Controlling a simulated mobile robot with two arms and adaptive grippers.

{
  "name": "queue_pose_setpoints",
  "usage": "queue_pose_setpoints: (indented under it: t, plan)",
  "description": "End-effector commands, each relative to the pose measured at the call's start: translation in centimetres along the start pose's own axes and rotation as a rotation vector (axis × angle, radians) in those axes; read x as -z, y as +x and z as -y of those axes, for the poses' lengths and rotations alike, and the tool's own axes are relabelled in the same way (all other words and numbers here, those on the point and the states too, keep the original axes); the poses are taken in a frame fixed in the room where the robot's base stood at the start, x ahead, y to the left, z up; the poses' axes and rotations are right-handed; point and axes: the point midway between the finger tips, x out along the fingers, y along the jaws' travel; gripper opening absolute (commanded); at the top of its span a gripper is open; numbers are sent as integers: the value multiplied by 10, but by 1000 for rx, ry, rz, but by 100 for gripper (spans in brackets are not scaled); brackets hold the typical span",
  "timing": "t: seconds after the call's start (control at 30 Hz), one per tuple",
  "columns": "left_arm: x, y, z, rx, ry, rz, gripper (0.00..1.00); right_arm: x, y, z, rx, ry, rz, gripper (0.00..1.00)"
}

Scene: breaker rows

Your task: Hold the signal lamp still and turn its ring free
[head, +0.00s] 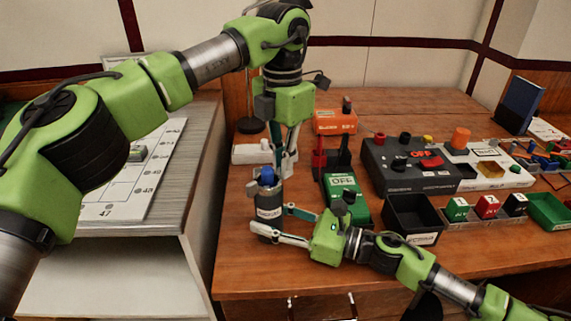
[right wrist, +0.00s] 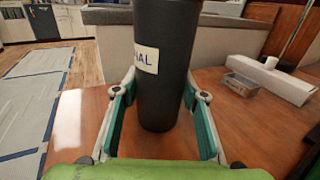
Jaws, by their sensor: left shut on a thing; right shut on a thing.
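The signal lamp (head: 269,211) is a dark upright cylinder with a pale label, near the left edge of the wooden bench. Its top has a blue lens (head: 267,175) with a grey ring (head: 266,187) around it. My left gripper (head: 281,172) comes down from above and is shut at the ring; its exact contact is partly hidden. My right gripper (head: 268,224) comes in from the right and is shut on the lamp body, low down. In the right wrist view the dark body (right wrist: 165,75) stands between the teal finger pads (right wrist: 160,122); its top is out of frame.
A green OFF box (head: 345,190) and a black bin (head: 411,216) stand to the right. Behind are an orange box (head: 335,121) and a dark switch box (head: 410,165). A white box (head: 252,153) lies behind the lamp. The bench front by the left edge is clear.

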Motion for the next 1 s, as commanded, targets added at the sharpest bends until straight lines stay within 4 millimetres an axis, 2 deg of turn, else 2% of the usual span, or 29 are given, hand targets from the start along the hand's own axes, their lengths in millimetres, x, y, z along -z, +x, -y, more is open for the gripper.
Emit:
queue_pose_setpoints:
  t: [0.3, 0.83, 0.87, 0.9, 1.0]
  plan:
    - [1, -1, -6, -3, -115, 0, 0, -1, 0, 1, 1, -1, 1, 0]
    - [1, -1, -7, -2, -134, 0, 0, -1, 0, 1, 3, 1, 0, 0]
    - [1, -1, -7, -2, -134, 0, 14, -1, 0, 1, 3, 1, 0, 0]
    - [1, -1, -7, -2, -134, 0, 24, -1, 0, 1, 3, 1, 0, 0]
    - [1, -1, -6, -1, -133, 0, 24, -1, 0, 1, 2, 1, 1, 0]
